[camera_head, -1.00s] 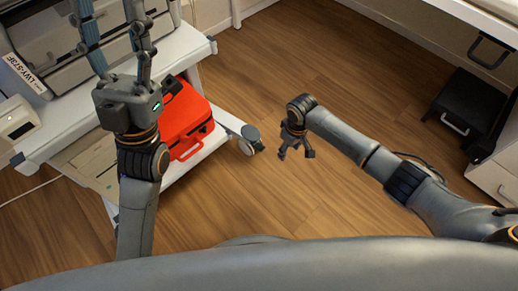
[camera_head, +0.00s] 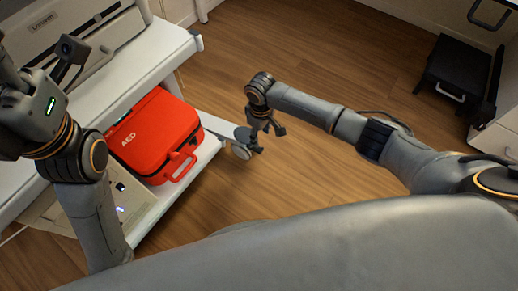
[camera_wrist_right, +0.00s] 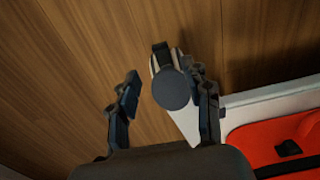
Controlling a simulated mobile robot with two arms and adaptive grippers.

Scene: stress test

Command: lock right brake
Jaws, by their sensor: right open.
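The cart's right caster (camera_head: 241,150) sits at the end of a grey leg, low by the floor. In the right wrist view the caster (camera_wrist_right: 171,89) shows as a dark disc with a pale wheel edge and a black part at its top; I cannot make out the brake's position. My right gripper (camera_head: 265,142) is open beside the caster. In the wrist view its fingers stand on either side of the disc, the right finger close to it; contact is unclear. My left gripper (camera_head: 38,70) is at the upper left, partly cut off, over the cart.
The white cart (camera_head: 150,62) carries grey equipment (camera_head: 70,35) on top and a red AED case (camera_head: 155,135) on its lower shelf. A black box (camera_head: 458,80) stands at the right by a white cabinet. The wooden floor between is clear.

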